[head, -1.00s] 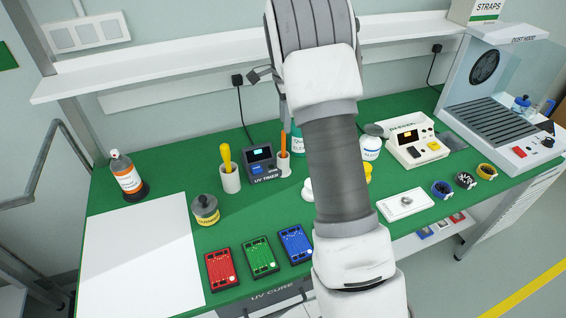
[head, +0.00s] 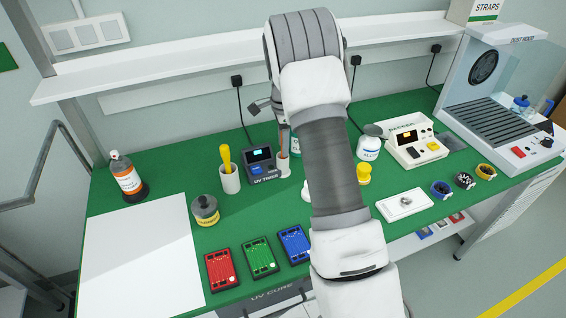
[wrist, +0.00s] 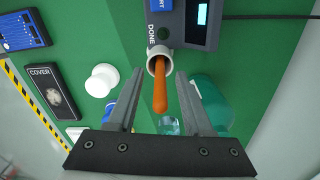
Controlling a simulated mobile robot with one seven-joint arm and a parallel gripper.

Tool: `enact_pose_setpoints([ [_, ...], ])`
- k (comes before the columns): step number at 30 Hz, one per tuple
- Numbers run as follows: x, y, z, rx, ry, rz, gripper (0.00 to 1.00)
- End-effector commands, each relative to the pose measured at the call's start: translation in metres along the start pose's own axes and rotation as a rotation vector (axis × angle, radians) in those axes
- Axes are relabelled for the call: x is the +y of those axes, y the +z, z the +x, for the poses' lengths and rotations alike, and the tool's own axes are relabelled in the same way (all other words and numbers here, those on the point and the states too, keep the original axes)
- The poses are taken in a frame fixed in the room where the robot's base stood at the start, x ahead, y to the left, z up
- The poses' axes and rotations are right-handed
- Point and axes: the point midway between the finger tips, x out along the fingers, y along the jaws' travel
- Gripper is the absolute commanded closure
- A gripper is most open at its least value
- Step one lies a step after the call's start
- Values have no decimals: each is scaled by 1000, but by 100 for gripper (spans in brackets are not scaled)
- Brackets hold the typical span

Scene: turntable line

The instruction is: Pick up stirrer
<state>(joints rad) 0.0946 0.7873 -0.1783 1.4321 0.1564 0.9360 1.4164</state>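The stirrer (wrist: 160,92) is an orange stick standing in a small white holder (wrist: 153,64) beside the UV timer. In the wrist view it lies between the two fingers of my gripper (wrist: 159,76), with a gap on each side. My gripper is open and points down at the holder. In the head view my gripper (head: 283,145) is just above the holder (head: 283,166), and the orange stick is mostly hidden behind it.
The UV timer (head: 261,164) stands left of the holder. A white cup with a yellow handle (head: 230,178) is further left. A teal bottle (wrist: 212,105) is close to the right finger in the wrist view. A white shelf (head: 180,68) runs behind.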

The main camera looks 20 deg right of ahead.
Motion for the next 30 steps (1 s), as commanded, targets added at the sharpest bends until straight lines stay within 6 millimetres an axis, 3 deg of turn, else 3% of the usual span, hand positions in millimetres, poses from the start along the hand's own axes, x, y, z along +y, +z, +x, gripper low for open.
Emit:
enact_pose_setpoints([
  [1, 0, 0, 0, 0, 0, 0, 59],
  [8, 0, 0, 0, 0, 0, 0, 100],
  [22, 0, 0, -3, 0, -1, -1, 100],
  [26, -1, 1, -19, 0, -5, -1, 100],
  [30, -1, 1, -47, 0, -5, -1, 100],
])
